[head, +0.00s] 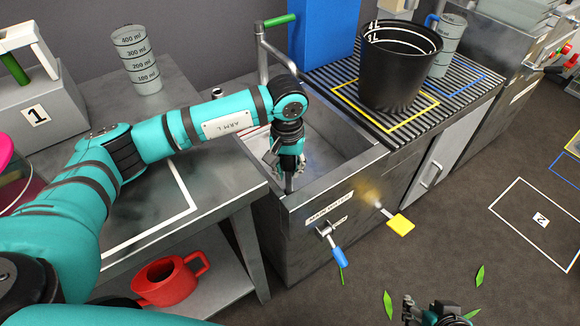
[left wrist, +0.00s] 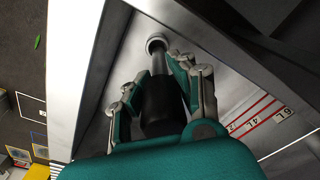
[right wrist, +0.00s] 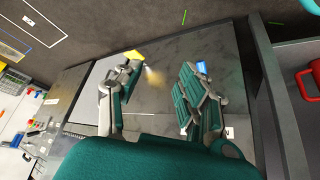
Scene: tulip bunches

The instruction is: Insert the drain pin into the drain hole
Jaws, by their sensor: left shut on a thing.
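My left gripper (head: 289,168) reaches down into the metal sink (head: 340,135). In the left wrist view, its fingers (left wrist: 156,88) are shut on the drain pin (left wrist: 159,66), a grey metal shaft with a dark part behind it. The drain hole (left wrist: 156,40) is a pale ring with a dark centre in the sink floor. The pin's far end overlaps the ring in this view; I cannot tell whether it is inside, touching or just above. In the head view the hole is hidden. My right gripper (right wrist: 160,95) is open and empty, low in front of the sink cabinet (right wrist: 165,80).
A faucet with a green handle (head: 280,19) stands behind the sink. A black bucket (head: 392,75) stands on the ribbed drainboard to the right. Blue (head: 338,257) and yellow (head: 400,225) valve handles stick out in front. A red mug (head: 168,281) sits on the lower shelf.

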